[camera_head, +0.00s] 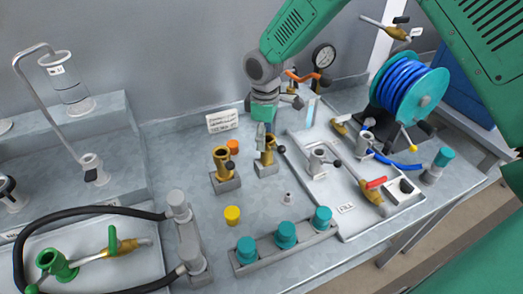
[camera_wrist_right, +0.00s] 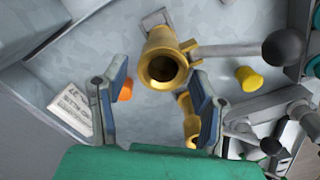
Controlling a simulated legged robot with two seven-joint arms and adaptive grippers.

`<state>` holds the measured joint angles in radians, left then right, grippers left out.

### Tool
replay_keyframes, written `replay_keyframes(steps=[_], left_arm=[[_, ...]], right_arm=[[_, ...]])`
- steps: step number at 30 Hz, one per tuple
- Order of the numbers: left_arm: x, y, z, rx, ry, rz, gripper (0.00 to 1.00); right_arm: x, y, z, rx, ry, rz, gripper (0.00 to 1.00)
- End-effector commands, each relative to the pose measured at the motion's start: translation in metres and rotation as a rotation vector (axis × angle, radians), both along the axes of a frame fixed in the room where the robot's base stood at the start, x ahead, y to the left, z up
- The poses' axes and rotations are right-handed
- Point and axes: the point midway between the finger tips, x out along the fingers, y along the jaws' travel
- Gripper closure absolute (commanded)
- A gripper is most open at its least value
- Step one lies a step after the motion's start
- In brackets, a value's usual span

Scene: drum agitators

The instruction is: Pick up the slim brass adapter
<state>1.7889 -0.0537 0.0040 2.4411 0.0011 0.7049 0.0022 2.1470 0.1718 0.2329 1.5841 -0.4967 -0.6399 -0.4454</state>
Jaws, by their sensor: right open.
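Two brass adapters stand upright in grey blocks near the middle of the bench. The right one (camera_head: 267,151) looks the slimmer of the two; the left one (camera_head: 221,159) looks a little wider. My right gripper (camera_head: 262,132) is at the top of the right adapter, pointing down and partly covering it. Another brass part (camera_wrist_right: 190,125) shows lower, partly behind a finger. My left gripper is out of view.
An orange cap (camera_head: 233,146) and a yellow cap (camera_head: 232,215) are nearby. A lever with a black ball knob (camera_wrist_right: 283,48) sticks out beside the adapter. A grey rack (camera_head: 315,237) with teal caps is in front; a pale valve tray (camera_head: 345,208) is to the right.

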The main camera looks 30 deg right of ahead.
Motion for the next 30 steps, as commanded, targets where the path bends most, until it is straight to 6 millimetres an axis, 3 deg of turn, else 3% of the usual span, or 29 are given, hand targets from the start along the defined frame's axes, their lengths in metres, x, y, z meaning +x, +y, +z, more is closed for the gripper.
replay_keyframes(steps=[8,16,25,26,30], left_arm=[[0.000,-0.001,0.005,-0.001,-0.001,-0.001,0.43],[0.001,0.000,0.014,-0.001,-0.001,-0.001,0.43],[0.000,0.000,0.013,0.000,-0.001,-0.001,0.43],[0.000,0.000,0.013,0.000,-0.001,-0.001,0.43],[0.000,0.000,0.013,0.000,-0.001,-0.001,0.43]], right_arm=[[-0.004,-0.002,-0.021,0.003,0.000,-0.002,0.46],[-0.006,0.009,-0.058,-0.004,0.000,-0.001,0.46],[-0.006,0.005,-0.065,0.000,-0.003,-0.001,0.46],[-0.006,0.005,-0.065,0.000,-0.003,-0.001,0.53],[-0.007,0.002,-0.065,0.004,-0.002,-0.002,1.00]])
